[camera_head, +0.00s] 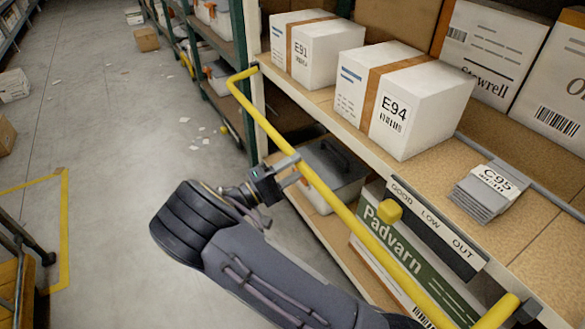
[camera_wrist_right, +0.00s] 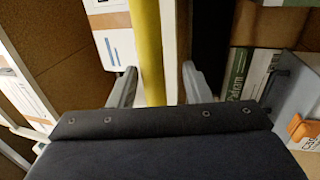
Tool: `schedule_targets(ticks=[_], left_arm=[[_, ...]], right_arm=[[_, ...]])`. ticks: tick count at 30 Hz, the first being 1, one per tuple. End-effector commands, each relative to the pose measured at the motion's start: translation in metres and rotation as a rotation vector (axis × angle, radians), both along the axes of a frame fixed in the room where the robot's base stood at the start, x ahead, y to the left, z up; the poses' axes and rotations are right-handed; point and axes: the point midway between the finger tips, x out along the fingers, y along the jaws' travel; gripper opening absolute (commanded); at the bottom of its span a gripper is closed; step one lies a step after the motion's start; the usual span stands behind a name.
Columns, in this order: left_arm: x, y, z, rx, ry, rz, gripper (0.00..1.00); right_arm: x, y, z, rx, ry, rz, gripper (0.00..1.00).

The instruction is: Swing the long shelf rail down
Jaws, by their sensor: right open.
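The long yellow shelf rail (camera_head: 335,200) runs along the front of the rack, from a bent end near the upright at the upper left to a bent end at the lower right. It stands off from the shelf edge. My right gripper (camera_head: 289,170) is at the rail, left of its middle. In the right wrist view, the rail (camera_wrist_right: 149,50) passes between the two open fingers (camera_wrist_right: 157,86), nearer the left finger, with a gap to the right one. I cannot tell whether a finger touches it. My left gripper is not in view.
White boxes E91 (camera_head: 305,52) and E94 (camera_head: 402,100) and grey packets C95 (camera_head: 488,192) sit on the shelf behind the rail. A GOOD LOW OUT label strip (camera_head: 437,232) with a yellow knob (camera_head: 388,209) is on its edge. The aisle floor (camera_head: 110,110) at left is mostly clear.

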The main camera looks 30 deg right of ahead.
Motion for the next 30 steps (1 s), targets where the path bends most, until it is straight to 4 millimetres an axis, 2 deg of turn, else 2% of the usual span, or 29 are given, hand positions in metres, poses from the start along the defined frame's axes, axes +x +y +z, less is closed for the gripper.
schedule_targets(ticks=[5, 12, 18, 30], left_arm=[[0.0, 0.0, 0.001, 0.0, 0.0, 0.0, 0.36], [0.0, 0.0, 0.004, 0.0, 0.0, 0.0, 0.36], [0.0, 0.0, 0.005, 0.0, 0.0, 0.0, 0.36], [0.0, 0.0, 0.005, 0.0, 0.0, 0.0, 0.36]], right_arm=[[0.0, 0.009, -0.001, -0.003, -0.001, 0.002, 0.44], [-0.003, 0.047, -0.011, -0.001, -0.001, 0.003, 0.44], [-0.005, 0.07, -0.018, -0.001, 0.0, 0.001, 0.44], [-0.006, 0.075, -0.02, 0.0, 0.0, -0.001, 0.44]])
